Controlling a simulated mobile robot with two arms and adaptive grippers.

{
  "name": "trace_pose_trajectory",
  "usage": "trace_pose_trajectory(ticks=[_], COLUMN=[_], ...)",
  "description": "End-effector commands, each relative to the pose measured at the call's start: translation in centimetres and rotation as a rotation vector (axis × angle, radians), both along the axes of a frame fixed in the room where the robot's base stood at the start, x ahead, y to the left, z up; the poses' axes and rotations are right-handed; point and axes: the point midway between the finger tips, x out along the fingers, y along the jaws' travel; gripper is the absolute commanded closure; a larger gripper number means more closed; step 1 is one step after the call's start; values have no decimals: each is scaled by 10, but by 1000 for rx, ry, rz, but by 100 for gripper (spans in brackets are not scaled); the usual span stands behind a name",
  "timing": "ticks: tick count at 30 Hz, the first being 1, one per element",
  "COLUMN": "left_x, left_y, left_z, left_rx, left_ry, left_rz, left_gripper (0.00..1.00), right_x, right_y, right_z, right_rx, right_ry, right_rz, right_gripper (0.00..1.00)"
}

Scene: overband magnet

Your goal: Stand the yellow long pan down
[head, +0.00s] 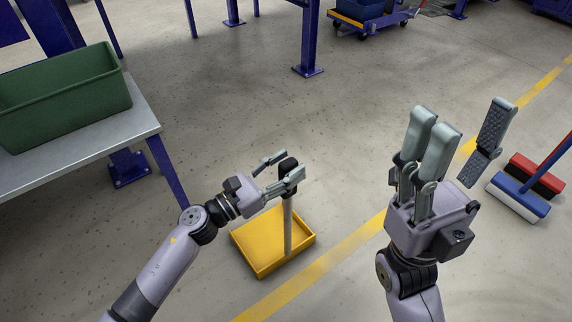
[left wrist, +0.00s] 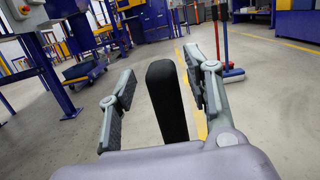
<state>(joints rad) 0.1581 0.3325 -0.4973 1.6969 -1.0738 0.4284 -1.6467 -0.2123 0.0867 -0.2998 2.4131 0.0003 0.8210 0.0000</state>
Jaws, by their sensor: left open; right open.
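The yellow long pan (head: 263,247) rests upright on the floor, its grey pole (head: 288,228) standing up from it. The black grip (head: 288,165) tops the pole and also shows in the left wrist view (left wrist: 166,100). My left gripper (head: 279,173) is open around the black grip, one finger on each side, with gaps visible in the left wrist view (left wrist: 160,95). My right gripper (head: 459,145) is open and empty, raised to the right with fingers pointing up. The near part of the pole's top is partly hidden by the left fingers.
A green bin (head: 70,95) stands on a grey table (head: 90,150) at the left. A yellow floor line (head: 330,262) runs past the pan. A blue cart (head: 365,20) stands at the back.

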Motion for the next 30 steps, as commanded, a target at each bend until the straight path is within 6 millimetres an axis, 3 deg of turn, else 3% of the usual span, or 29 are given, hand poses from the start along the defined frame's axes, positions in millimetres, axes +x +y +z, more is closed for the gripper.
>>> trace_pose_trajectory(ticks=[18, 30], left_x=[-62, -69], left_y=[85, 95], left_z=[-15, -16], left_rx=[0, -1], left_ry=[0, -4], left_rz=[1, -1], left_gripper=[54, 54], right_x=[0, 0], right_y=[0, 0], right_z=[0, 0], right_rx=[-1, -1], right_ry=[-1, -1], right_rz=[0, 0], right_gripper=[47, 47])
